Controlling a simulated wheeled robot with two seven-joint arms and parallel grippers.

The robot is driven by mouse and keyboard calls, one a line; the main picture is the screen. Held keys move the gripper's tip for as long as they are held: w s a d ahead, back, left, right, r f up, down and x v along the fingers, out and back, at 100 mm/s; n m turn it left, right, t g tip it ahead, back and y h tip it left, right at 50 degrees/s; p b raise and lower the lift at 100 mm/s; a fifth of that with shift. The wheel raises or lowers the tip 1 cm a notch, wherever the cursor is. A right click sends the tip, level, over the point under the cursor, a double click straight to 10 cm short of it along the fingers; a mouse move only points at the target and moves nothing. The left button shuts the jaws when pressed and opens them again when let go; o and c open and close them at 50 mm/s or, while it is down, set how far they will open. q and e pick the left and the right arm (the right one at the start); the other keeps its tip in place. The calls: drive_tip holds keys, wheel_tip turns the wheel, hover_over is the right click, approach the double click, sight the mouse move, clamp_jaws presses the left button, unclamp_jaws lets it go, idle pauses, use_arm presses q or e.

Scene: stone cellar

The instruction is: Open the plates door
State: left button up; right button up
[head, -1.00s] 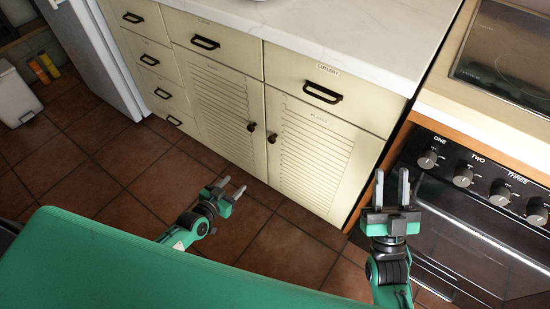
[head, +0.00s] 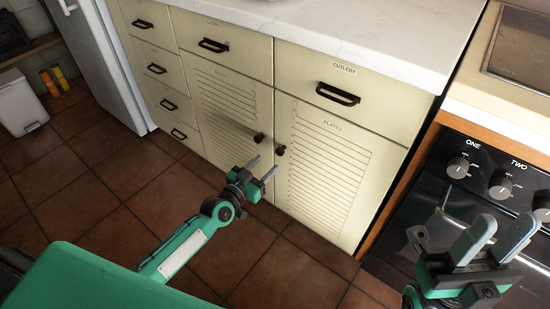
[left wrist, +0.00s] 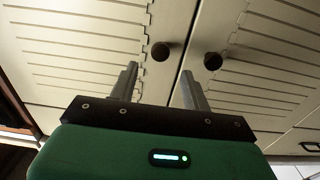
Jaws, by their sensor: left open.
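The plates door (head: 330,165) is a cream louvred cabinet door under the cutlery drawer, labelled PLATES, and it is shut. My left gripper (head: 265,168) is open and empty, just in front of and below this knob in the head view. In the left wrist view, which looks upside down, the plates knob (left wrist: 160,51) appears between and beyond the open fingertips (left wrist: 160,75), apart from them. My right gripper (head: 508,222) is open and empty in front of the oven.
A second louvred door (head: 225,110) with its own knob (head: 259,138) adjoins on the left. The cutlery drawer (head: 335,90) is above, with a white worktop (head: 360,30). The oven (head: 450,205) stands on the right.

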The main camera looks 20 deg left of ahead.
sight(278, 153)
use_arm(q)
drive_tip(key=b+x, duration=0.1)
drive_tip(key=x, duration=0.5)
clamp_jaws()
